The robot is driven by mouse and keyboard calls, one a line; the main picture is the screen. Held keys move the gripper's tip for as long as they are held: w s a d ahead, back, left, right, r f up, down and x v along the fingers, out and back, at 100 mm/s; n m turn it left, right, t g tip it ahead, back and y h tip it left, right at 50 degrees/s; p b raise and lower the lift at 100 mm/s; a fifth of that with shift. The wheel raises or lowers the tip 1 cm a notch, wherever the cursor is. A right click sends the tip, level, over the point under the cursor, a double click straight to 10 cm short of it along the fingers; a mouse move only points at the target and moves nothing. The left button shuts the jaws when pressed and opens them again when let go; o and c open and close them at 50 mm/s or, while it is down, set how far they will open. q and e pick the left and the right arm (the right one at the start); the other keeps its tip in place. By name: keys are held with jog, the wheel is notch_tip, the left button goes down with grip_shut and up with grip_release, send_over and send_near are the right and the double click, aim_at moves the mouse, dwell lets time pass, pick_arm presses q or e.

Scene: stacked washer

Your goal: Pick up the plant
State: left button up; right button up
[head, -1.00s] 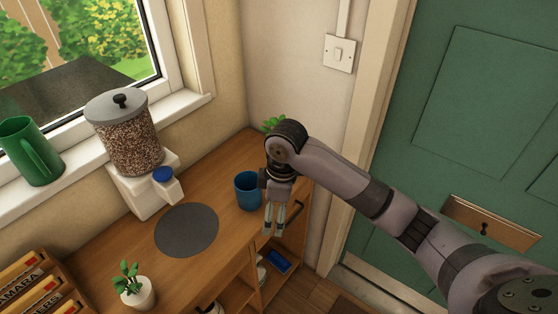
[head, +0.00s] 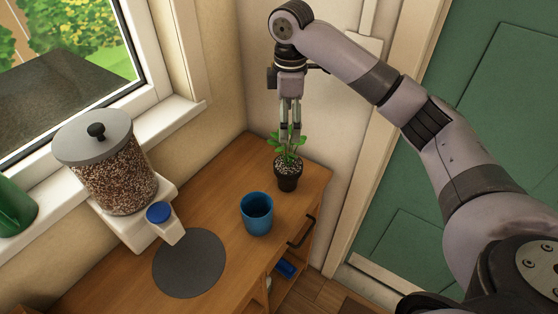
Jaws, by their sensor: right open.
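A small green plant in a dark pot (head: 288,177) stands upright near the far right corner of the wooden cabinet top. My right gripper (head: 290,138) points down right at the plant, with its fingertips at the level of the upper leaves. Its fingers look open, and nothing is clearly held between them. The fingers overlap the leaves in the picture, so I cannot tell whether they touch. My left gripper is not in view.
A blue cup (head: 257,213) stands in front of the plant. A dark round mat (head: 189,262) lies on the wooden top (head: 215,205). A grain dispenser (head: 115,175) with a blue knob stands by the window at left. A green door (head: 480,130) is at right.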

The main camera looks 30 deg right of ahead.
jog(key=p, duration=0.1)
send_over(288, 164)
jog(key=f, duration=0.7)
jog(key=shift+s+f, duration=0.25)
jog(key=shift+s, duration=0.1)
jog(key=f, duration=0.3)
jog(key=shift+w, duration=0.2)
jog(key=shift+f, duration=0.6)
jog(key=shift+f+p, duration=0.25)
jog(key=shift+p, duration=0.1)
notch_tip(288, 164, down, 4)
jog(key=shift+w+r+p, duration=0.1)
jog(key=shift+r+p, duration=0.05)
jog(key=shift+p, duration=0.3)
jog(key=shift+f, duration=0.5)
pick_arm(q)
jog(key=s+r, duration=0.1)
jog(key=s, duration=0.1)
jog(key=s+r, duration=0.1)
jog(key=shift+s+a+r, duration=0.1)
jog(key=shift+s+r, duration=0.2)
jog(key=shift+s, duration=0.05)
pick_arm(e)
jog(key=shift+c, duration=0.6)
